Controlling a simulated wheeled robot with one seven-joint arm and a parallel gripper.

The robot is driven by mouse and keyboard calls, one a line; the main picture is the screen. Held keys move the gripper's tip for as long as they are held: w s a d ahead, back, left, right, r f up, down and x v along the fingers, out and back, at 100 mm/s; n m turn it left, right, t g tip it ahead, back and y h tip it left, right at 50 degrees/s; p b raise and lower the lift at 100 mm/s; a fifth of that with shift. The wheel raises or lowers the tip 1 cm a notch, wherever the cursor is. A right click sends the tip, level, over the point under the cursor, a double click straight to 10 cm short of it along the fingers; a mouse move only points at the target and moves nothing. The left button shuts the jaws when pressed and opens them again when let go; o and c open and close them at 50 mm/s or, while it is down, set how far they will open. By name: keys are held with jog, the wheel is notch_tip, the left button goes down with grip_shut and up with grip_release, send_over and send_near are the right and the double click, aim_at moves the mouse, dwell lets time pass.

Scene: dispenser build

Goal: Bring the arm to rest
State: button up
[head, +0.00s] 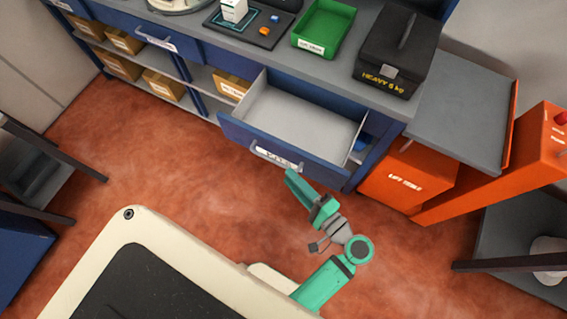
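My teal and grey arm (322,284) reaches up from beside my body, bends at a round joint and points toward the open blue drawer (340,158). My gripper (291,175) is at the arm's far end, just in front of the drawer's labelled front. From this angle I cannot tell whether it touches the drawer or stands apart. Its fingers are small and seen from above, so their opening is unclear. I see nothing held in it. The drawer is pulled out and its visible floor is bare.
The blue workbench (330,73) carries a green bin (323,28), a black heavy box (398,50) and a dark board (246,25) with a white block. An orange lift table (408,178) stands at right. Boxes fill the shelves at left. Red floor lies open between bench and body.

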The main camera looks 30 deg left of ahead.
jog(key=shift+v, duration=0.95)
